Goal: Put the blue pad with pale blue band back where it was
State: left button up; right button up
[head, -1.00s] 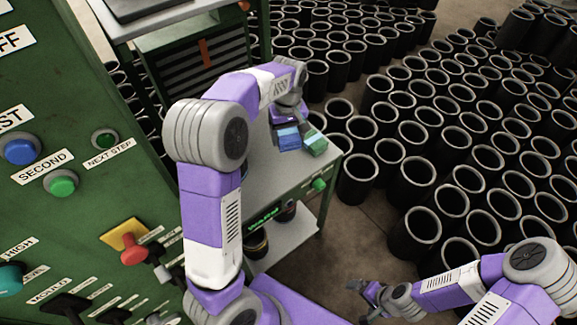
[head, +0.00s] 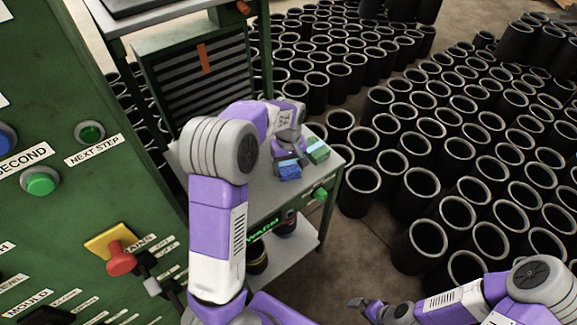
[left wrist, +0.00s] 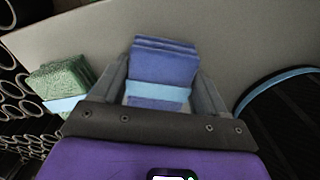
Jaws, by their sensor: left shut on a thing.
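The blue pad with the pale blue band (left wrist: 161,75) is between the fingers of my left gripper (left wrist: 162,88) in the left wrist view. The gripper is shut on it. In the head view the blue pad (head: 290,170) shows at the tip of my left gripper (head: 289,162), over the small grey table (head: 262,196). I cannot tell whether the pad touches the tabletop. A green pad with a pale blue band (head: 318,151) lies beside it, near the table's right edge. My right gripper (head: 366,306) is low at the bottom of the head view, away from the table; its fingers are too small to read.
A green control panel (head: 60,200) with buttons stands close on the left. Many black rubber sleeves (head: 421,187) stand on the floor to the right and behind the table. A round dark thing with a blue rim (left wrist: 262,88) is at the right in the left wrist view. Dark cylinders sit on the table's lower shelf.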

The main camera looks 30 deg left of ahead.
aim_at(288, 165)
pick_arm(q)
jog(key=o, duration=0.9)
jog(key=shift+o, duration=0.2)
notch_tip(288, 165, up, 12)
jog(key=p, duration=0.4)
